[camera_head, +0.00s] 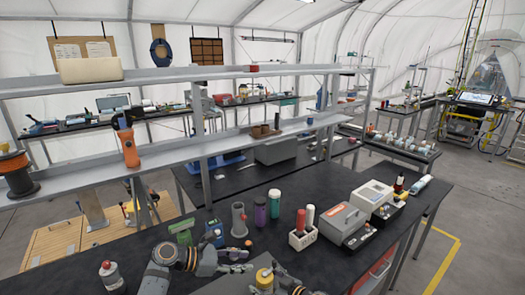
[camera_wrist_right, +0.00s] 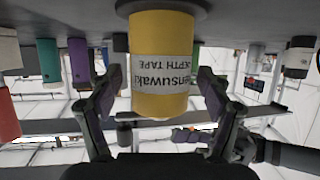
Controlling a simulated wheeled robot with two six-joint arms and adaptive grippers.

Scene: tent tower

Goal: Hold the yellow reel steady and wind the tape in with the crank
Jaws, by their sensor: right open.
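The yellow reel (camera_head: 264,278) stands near the front edge of the black bench in the head view. In the right wrist view, which is upside down, the yellow reel (camera_wrist_right: 160,65) shows a white label with "DEPTH TAPE" on it. My right gripper (camera_wrist_right: 162,90) is open, with one finger on each side of the reel and visible gaps. It shows at the bottom edge of the head view (camera_head: 285,282). My left gripper (camera_head: 238,262) is left of the reel and apart from it; its finger opening is too small to judge. I cannot make out the crank clearly.
Behind the reel stand a grey cylinder (camera_head: 239,220), a purple bottle (camera_head: 260,213), a green bottle (camera_head: 274,204) and a white rack (camera_head: 301,237) with red and white tubes. A grey box (camera_head: 343,224) is to the right. A red-capped bottle (camera_head: 110,277) is at left.

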